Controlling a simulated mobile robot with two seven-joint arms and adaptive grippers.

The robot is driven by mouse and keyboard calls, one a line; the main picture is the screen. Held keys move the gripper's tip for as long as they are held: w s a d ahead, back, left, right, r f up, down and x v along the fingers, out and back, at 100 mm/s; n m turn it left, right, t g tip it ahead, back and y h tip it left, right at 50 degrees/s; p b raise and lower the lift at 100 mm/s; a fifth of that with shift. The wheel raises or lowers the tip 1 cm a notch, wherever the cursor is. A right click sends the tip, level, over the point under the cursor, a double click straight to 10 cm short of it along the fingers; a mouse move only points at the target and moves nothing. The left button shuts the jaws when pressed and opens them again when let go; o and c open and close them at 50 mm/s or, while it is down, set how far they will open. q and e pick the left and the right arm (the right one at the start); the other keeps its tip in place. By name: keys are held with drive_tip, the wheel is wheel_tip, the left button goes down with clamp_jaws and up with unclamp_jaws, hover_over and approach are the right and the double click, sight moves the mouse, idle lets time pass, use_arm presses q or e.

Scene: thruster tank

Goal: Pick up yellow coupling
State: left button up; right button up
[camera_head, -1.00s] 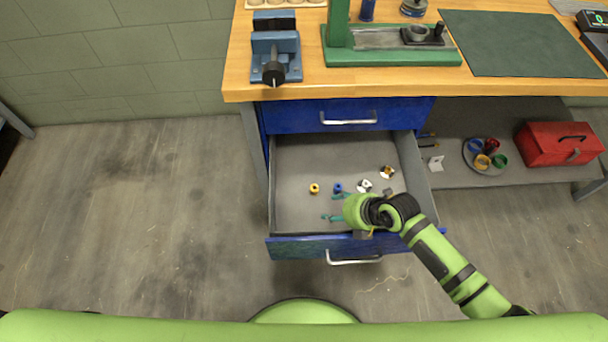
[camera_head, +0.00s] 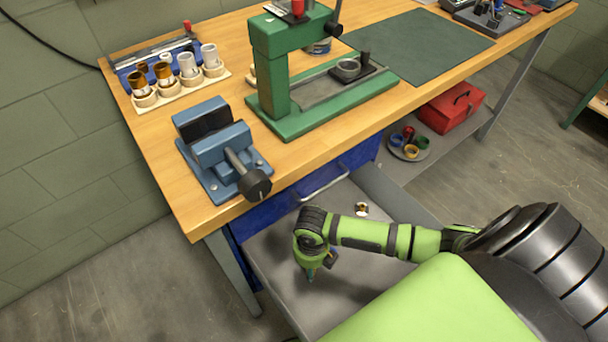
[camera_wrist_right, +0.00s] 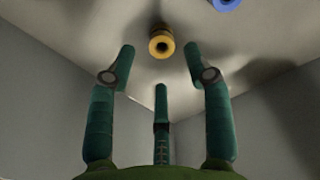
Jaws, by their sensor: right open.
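The yellow coupling (camera_wrist_right: 161,42) lies on the grey drawer floor in the right wrist view, with its round opening facing the camera. My right gripper (camera_wrist_right: 160,65) is open and empty. Its two green side fingers stand left and right of the coupling, with their tips short of it, and a third finger shows lower in the middle. In the head view my right gripper (camera_head: 308,274) points down into the open drawer (camera_head: 352,295). The yellow coupling cannot be made out there. My left gripper is not in view.
A blue part (camera_wrist_right: 228,3) lies to the right of the coupling. A small orange-and-white part (camera_head: 361,209) lies farther back in the drawer. The drawer walls close in on both sides. The workbench (camera_head: 168,180) with a blue vise (camera_head: 220,152) and green press (camera_head: 275,80) stands above.

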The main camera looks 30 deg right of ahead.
drive_tip(key=f, duration=0.4)
drive_tip(key=shift+w+d+b, duration=0.1)
drive_tip(key=shift+d+b, duration=0.25)
drive_tip(key=shift+b, duration=0.05)
drive_tip(key=shift+f, duration=0.3)
clamp_jaws()
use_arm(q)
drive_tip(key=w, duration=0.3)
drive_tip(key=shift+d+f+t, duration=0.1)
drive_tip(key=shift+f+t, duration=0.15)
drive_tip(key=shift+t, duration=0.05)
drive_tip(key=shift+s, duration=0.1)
